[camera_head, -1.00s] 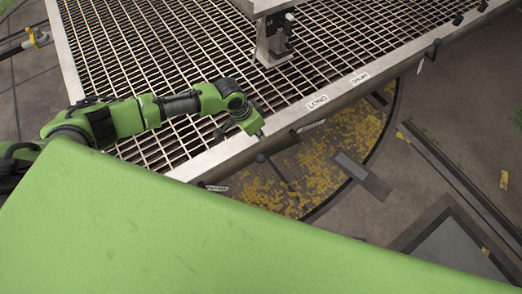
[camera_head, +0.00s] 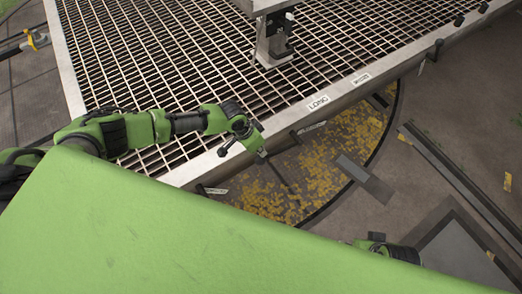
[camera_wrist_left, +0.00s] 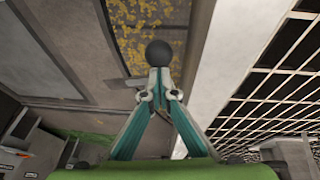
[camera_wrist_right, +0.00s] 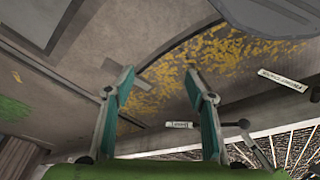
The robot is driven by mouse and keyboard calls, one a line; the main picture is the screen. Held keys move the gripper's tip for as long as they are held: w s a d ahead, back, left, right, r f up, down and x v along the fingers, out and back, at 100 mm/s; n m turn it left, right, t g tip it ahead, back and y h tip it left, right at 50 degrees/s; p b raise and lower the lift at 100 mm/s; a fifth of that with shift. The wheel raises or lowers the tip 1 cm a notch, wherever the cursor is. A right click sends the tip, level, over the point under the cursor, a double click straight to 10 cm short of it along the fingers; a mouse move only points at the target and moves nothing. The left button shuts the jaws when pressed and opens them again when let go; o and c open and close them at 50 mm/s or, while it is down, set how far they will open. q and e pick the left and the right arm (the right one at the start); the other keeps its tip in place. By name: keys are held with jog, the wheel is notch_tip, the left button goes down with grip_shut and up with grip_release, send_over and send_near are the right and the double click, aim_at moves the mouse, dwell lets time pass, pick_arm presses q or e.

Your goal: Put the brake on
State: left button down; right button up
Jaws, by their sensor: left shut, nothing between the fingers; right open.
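My left gripper (camera_head: 260,153) is at the near edge of the grated deck, shut and empty. In the left wrist view its fingertips (camera_wrist_left: 158,92) meet just below a black ball knob (camera_wrist_left: 159,52). I cannot tell whether they touch it. In the head view a dark lever rod (camera_head: 279,174) hangs below the left gripper, its upper end hidden. My right gripper (camera_wrist_right: 159,95) is open and empty in the right wrist view, over the ground. A lever knob (camera_wrist_right: 244,123) shows beyond its right finger.
The grated deck has a metal rim (camera_head: 345,97) with a LONG plate (camera_head: 317,102) and another plate (camera_head: 361,79). A second knobbed lever (camera_head: 437,46) stands farther right along the rim. Below lies a pit with yellow leaves (camera_head: 345,140). A post (camera_head: 272,40) stands on the deck.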

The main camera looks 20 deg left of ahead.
aim_at(256, 162)
pick_arm(q)
jog(key=shift+s+f, duration=0.1)
jog(key=shift+f, duration=0.05)
jog(key=shift+t+h, duration=0.8)
jog(key=shift+t, duration=0.1)
jog(key=f+b, duration=0.1)
jog(key=s+f+b, duration=0.1)
jog(key=f, duration=0.1)
jog(key=a+f+b, duration=0.1)
jog(key=f, duration=0.1)
jog(key=shift+s, duration=0.25)
jog(key=shift+a+f+b, duration=0.15)
jog(key=shift+f+b, duration=0.35)
pick_arm(e)
jog(key=shift+v, duration=2.95)
jog(key=shift+d, duration=0.1)
